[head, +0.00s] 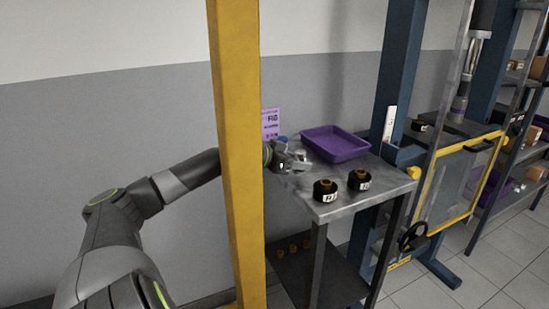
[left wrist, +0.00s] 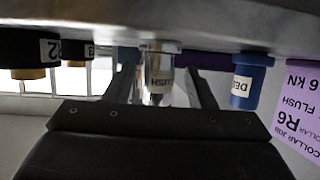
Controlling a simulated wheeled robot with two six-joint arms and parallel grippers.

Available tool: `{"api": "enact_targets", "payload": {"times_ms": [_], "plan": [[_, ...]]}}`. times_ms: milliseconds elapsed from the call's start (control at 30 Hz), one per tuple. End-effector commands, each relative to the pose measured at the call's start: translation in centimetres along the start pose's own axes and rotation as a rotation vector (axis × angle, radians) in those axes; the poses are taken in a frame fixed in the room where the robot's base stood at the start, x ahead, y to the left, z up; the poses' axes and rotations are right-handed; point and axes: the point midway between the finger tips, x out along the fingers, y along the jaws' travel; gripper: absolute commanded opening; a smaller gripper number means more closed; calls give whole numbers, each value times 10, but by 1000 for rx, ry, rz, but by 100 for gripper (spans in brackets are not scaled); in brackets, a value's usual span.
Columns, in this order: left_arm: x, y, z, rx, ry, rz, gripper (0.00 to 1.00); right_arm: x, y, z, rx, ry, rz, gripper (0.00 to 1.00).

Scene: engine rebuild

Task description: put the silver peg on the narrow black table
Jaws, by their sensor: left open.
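My left gripper (head: 290,160) reaches low over the back left part of a grey metal table (head: 345,203). In the left wrist view, which appears upside down, its two fingers (left wrist: 162,90) are open on either side of the silver peg (left wrist: 160,68). The peg has a wider flange at its table end and a white label. It stands on the table; I cannot tell if a finger touches it. In the head view the gripper hides most of it. My right gripper is not in view. I cannot make out a separate narrow black table.
A blue peg (left wrist: 240,82) stands close beside the gripper, with a purple sign (head: 270,123) behind. A purple tray (head: 335,143) and two black collars (head: 325,190) (head: 360,180) share the tabletop. A yellow post (head: 237,150) crosses in front of my left arm. A blue press frame stands right.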

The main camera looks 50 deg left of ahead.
Motion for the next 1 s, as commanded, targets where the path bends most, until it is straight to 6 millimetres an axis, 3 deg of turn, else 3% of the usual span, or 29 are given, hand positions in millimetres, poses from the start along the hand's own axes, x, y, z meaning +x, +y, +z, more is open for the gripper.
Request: {"api": "enact_targets", "payload": {"times_ms": [367, 767, 1000], "plan": [[-42, 1, 0, 2, -9, 0, 50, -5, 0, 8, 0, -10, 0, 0], [-75, 1, -5, -3, -7, 1, 50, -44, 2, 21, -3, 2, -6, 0], [-86, 1, -6, -6, -3, 6, 50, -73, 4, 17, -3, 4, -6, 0]]}}
